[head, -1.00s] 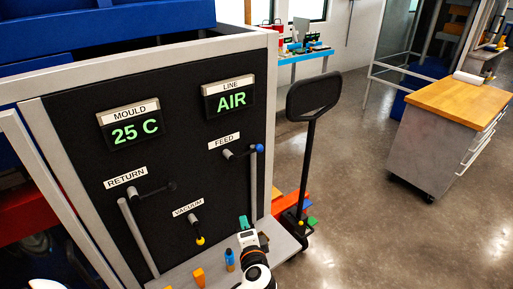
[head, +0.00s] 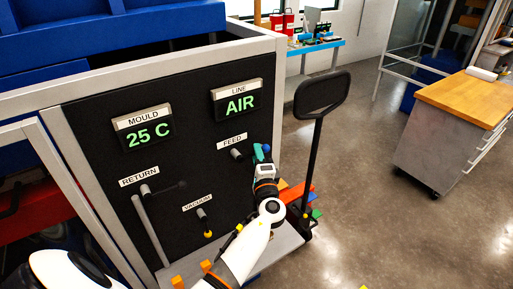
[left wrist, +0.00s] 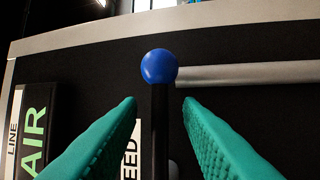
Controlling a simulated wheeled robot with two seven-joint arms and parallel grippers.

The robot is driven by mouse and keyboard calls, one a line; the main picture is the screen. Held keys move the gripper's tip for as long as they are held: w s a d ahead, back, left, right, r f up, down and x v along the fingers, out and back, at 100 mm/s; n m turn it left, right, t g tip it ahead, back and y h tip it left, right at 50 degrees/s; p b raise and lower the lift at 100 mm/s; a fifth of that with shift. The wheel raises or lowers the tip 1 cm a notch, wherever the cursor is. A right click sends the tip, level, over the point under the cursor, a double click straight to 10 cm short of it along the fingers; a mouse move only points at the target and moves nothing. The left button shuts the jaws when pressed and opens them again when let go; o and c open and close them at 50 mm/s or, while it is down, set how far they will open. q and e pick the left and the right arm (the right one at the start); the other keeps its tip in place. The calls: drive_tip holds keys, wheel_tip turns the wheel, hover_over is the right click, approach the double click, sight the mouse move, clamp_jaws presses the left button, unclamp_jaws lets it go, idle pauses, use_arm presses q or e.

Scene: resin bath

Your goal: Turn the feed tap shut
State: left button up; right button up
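The feed tap (head: 236,153) is on the dark panel under the FEED label (head: 231,142). Its dark handle points right and ends in a blue ball (head: 266,148). In the left wrist view the blue ball (left wrist: 159,66) tops the dark handle (left wrist: 160,115). My left gripper (head: 260,154) is at the handle's ball end. Its teal fingers (left wrist: 160,101) are open, one on each side of the handle, with gaps visible on both sides. The gripper hides part of the handle in the head view. My right gripper is not in view.
The LINE display (head: 237,101) reads AIR, and the MOULD display (head: 143,130) reads 25 C. The return tap (head: 146,189) and vacuum tap (head: 202,213) are to the left.

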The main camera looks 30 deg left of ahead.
use_arm(q)
drive_tip(key=shift+x, duration=0.85)
drive_tip(key=shift+c, duration=0.5)
clamp_jaws()
